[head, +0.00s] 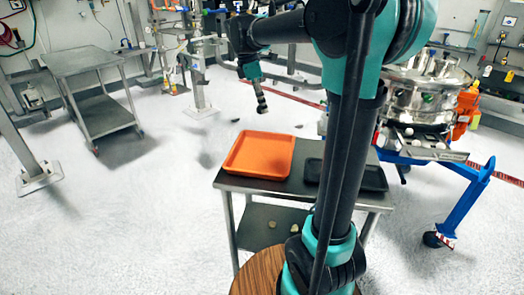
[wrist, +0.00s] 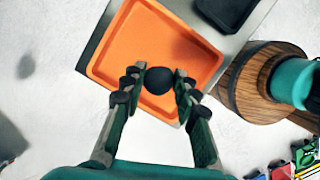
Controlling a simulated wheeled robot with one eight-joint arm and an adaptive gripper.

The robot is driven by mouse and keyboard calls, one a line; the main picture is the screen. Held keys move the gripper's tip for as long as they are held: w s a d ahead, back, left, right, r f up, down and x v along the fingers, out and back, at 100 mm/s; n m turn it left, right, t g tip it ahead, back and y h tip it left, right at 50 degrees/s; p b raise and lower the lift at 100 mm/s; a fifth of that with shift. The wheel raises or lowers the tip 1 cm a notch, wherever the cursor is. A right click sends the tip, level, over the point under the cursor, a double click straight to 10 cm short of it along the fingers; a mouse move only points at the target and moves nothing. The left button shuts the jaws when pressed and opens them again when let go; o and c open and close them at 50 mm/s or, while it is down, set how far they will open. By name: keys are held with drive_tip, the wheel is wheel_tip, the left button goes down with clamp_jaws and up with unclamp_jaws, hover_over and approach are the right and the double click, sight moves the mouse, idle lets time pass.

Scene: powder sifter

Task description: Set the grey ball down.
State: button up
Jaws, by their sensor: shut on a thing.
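The grey ball (wrist: 159,80), very dark, is held between the fingertips of my gripper (wrist: 158,79) in the wrist view. My gripper is shut on it. Behind the ball in that view is the orange tray (wrist: 140,38), whose visible floor is empty. In the head view my gripper (head: 261,103) points down, in the air above and behind the orange tray (head: 258,155) as pictured. I cannot make out the ball clearly there. The height of the ball over the tray is hard to tell.
A black tray (head: 373,179) lies right of the orange one on the small table (head: 227,181); a wooden round stand (wrist: 240,85) is beside the table. A steel sifter (head: 425,95) on a blue frame stands at the right. A grey cart (head: 85,62) stands at the left.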

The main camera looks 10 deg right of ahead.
wheel_tip(320, 180, down, 18)
drive_tip(key=shift+f, duration=0.1)
idle(0.4)
drive_tip(key=shift+f, duration=0.1)
drive_tip(key=o, duration=0.9)
drive_tip(key=v, duration=1.2)
drive_tip(key=shift+s, duration=0.1)
